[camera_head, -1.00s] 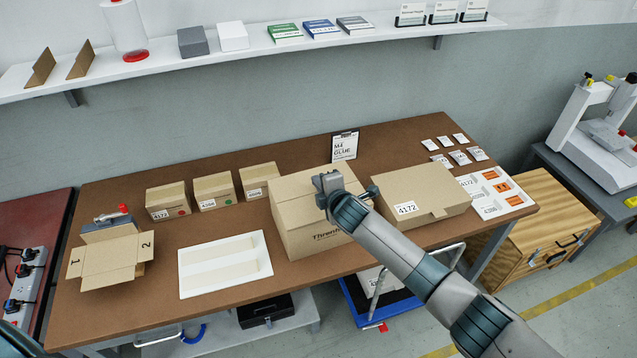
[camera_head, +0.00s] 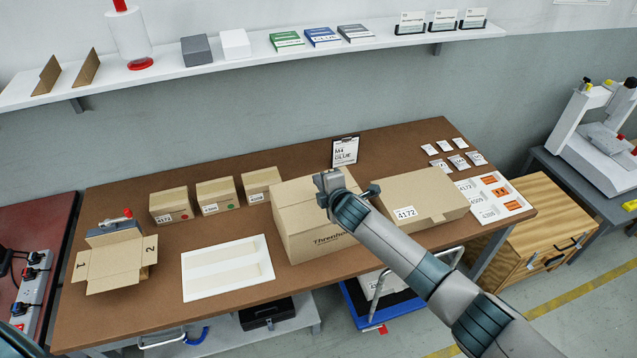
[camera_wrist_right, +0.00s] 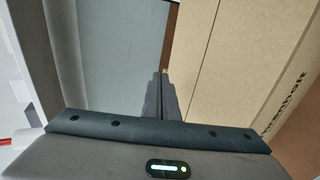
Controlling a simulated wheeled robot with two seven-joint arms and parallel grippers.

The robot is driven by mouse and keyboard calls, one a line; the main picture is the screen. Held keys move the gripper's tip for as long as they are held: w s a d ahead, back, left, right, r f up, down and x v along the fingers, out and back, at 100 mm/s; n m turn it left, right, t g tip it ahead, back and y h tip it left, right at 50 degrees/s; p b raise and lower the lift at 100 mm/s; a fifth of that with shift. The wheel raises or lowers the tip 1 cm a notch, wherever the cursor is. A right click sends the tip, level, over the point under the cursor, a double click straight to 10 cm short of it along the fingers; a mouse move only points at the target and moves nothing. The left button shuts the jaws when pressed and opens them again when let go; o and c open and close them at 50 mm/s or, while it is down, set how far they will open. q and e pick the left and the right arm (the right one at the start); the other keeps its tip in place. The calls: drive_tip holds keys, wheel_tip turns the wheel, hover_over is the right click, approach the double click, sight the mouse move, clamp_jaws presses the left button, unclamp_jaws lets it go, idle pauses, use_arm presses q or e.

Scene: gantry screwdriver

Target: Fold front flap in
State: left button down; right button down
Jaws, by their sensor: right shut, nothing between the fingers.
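An open cardboard box (camera_head: 117,263) stands at the left end of the brown table, its flaps spread outward. The flaps marked 1 (camera_head: 82,267) and 2 (camera_head: 149,250) stick out left and right, and a plain front flap (camera_head: 117,281) hangs out toward me. My right gripper (camera_head: 328,184) is shut and empty, in front of or over the large closed carton (camera_head: 312,220), far to the right of the open box. Its shut fingers (camera_wrist_right: 161,97) show in the right wrist view beside the carton (camera_wrist_right: 240,70). I cannot tell whether they touch it. My left gripper is out of view.
A white tray (camera_head: 190,290) lies between the open box and the large carton. Several small boxes (camera_head: 217,195) stand behind it. A flat carton marked 4172 (camera_head: 425,195) lies to the right. A shelf (camera_head: 250,52) runs above the table.

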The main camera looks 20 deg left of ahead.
wheel_tip(320, 180, up, 2)
drive_tip(key=shift+r+p, duration=0.25)
drive_tip(key=shift+p, duration=0.5)
wheel_tip(320, 180, up, 9)
drive_tip(key=b, duration=0.4)
drive_tip(key=shift+r, duration=0.2)
